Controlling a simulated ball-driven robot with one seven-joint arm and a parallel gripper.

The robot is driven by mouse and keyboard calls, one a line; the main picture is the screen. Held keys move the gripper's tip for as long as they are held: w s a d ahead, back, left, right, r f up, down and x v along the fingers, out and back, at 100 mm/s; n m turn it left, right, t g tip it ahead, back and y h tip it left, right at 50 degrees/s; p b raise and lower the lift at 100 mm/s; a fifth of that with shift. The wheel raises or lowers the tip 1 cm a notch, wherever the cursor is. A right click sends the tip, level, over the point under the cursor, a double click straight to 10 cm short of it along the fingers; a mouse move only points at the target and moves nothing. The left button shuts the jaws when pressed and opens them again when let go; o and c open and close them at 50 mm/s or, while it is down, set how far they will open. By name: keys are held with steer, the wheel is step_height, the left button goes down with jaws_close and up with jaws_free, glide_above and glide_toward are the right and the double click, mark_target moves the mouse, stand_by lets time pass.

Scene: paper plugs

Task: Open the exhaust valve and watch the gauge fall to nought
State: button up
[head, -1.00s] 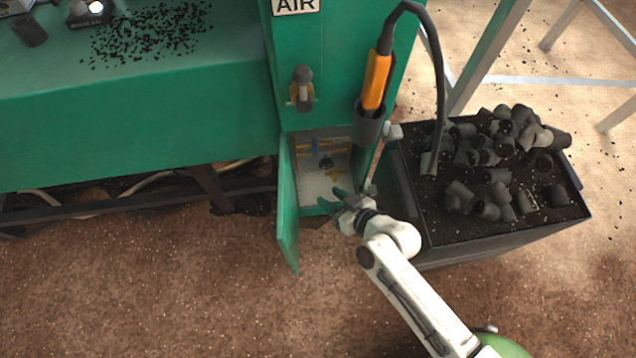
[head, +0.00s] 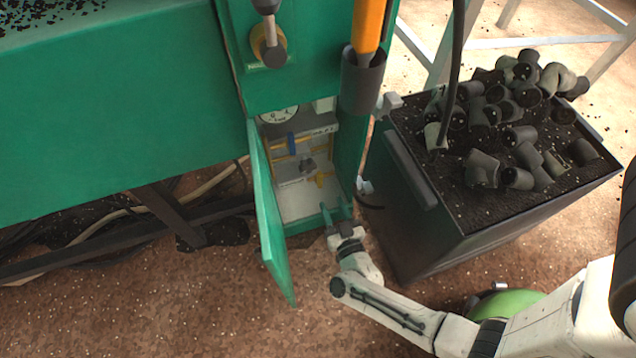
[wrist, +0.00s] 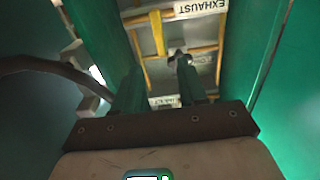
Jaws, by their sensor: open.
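The green cabinet's low compartment stands open, with yellow pipes (head: 292,155) inside. A white gauge dial (head: 280,114) shows at its top, partly cut off by the edge above; its reading is too small to tell. My gripper (head: 336,212) is open and empty at the compartment's lower front edge. In the wrist view, an EXHAUST label (wrist: 201,8) sits by the pipes, and a dark fitting (wrist: 178,56) shows beyond my fingertips. I cannot tell which handle is the exhaust valve.
The compartment's green door (head: 268,220) hangs open on the left. A dark bin (head: 425,225) heaped with black plugs stands close on the right. An orange tool (head: 368,25) sits in a holder above. Bare floor lies in front.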

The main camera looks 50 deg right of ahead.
mark_target(321, 180)
steer(key=b+x, duration=0.3)
steer(key=x, duration=0.6)
steer(key=shift+w+d, duration=0.1)
jaws_close()
